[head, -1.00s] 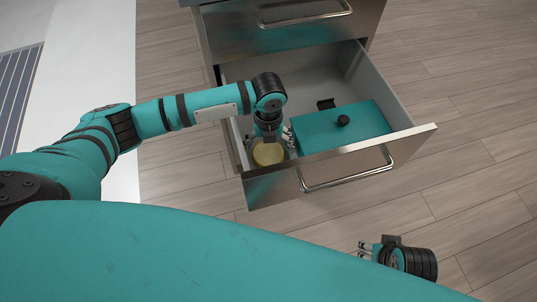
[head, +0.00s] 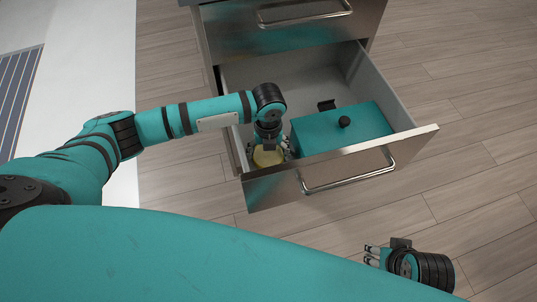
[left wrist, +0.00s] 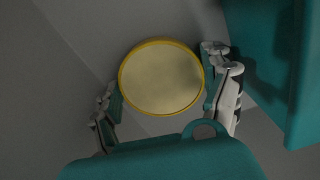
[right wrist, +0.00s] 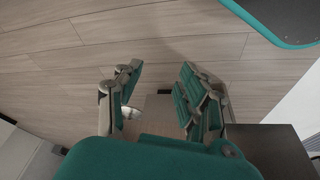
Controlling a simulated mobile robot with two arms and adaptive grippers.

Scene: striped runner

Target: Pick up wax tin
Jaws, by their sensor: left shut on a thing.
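The wax tin is a round, gold-yellow tin (head: 267,157) in the front left part of the open drawer (head: 300,66). In the left wrist view the tin (left wrist: 161,78) shows its flat round top with a yellow rim. My left gripper (head: 269,146) reaches down into the drawer over the tin. Its two fingers (left wrist: 168,95) sit on opposite sides of the tin, shut on it. My right gripper (head: 370,255) is outside the drawer, low at the right. In the right wrist view its fingers (right wrist: 158,98) are apart with nothing between them.
The drawer front (head: 340,168) has a bar handle. Wooden floor (head: 470,100) is clear at the right.

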